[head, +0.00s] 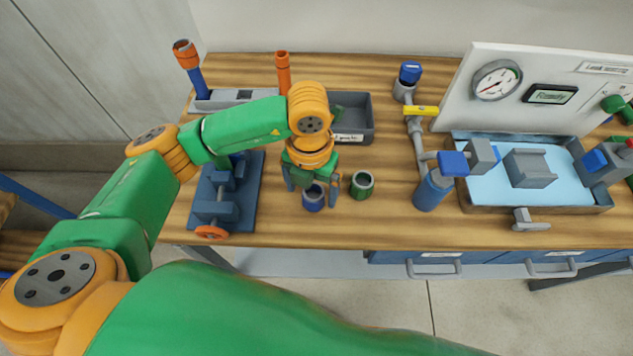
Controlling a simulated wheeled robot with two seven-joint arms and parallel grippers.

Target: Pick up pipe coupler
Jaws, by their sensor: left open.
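Two short hollow cylinders that look like pipe couplers stand on the wooden bench: a blue one (313,199) and a green one (362,184) just to its right. I cannot tell which one the task means. My left gripper (311,193) points down over the blue coupler with its jaws open. Its fingers show to the left and right of the blue coupler, and its palm hides the coupler's back part. I cannot tell if the fingers touch it. The green coupler is outside the jaws, close to the right finger. My right gripper is not in view.
A grey bin (362,138) sits behind the gripper, near a rack with upright tools (187,56). A blue vise (227,192) stands left. The front bench strip is mostly clear.

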